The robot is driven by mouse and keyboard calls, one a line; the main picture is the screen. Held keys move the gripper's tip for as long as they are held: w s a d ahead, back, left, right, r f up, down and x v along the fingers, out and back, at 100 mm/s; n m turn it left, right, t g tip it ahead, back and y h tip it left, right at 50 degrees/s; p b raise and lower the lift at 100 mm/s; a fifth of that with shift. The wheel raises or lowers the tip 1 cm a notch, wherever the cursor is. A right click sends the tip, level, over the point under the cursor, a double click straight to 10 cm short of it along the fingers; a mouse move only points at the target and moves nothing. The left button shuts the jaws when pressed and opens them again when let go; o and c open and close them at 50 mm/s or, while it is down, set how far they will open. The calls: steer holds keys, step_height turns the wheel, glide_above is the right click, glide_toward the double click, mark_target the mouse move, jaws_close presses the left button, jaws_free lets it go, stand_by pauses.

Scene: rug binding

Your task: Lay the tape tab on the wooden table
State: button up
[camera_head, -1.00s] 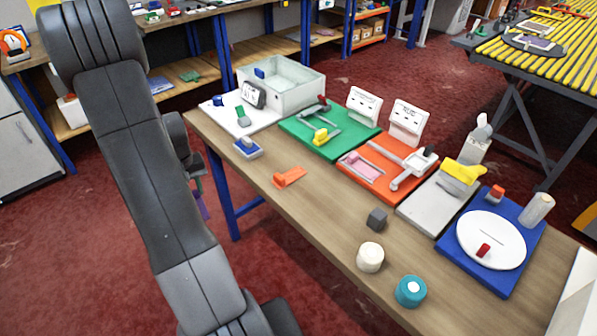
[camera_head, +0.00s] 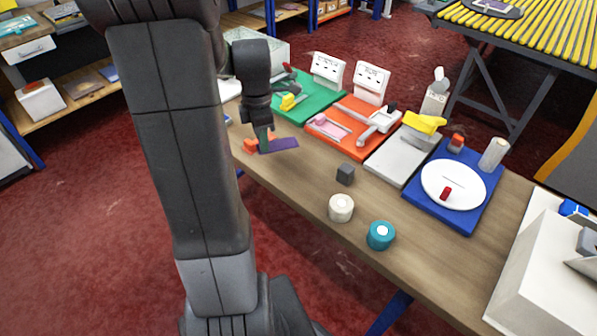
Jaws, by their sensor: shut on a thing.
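My gripper (camera_head: 264,136) reaches down over the near left part of the wooden table (camera_head: 300,184). It is shut on a flat purple piece, which I take to be the tape tab (camera_head: 281,145). The tab sticks out to the right of the fingers and looks about level. It is at or just above the table top; I cannot tell if it touches. The fingers and my arm hide its left end.
An orange tool (camera_head: 250,146) lies just left of the tab. The green board (camera_head: 312,108) and orange board (camera_head: 338,142) lie behind. Bare wood lies between the tab and cube.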

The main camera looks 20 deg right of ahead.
steer(key=s+d+r+n, duration=0.3)
steer(key=s+d+n, duration=0.1)
steer(key=s+n, duration=0.2)
steer(key=f, duration=0.6)
steer(key=f+b, duration=0.1)
steer(key=f, duration=0.3)
steer(key=shift+d, duration=0.25)
steer(key=shift+f, duration=0.15)
steer(key=o, duration=1)
steer(key=shift+c, duration=0.2)
step_height(320, 180, up, 12)
steer(key=shift+r, duration=0.2)
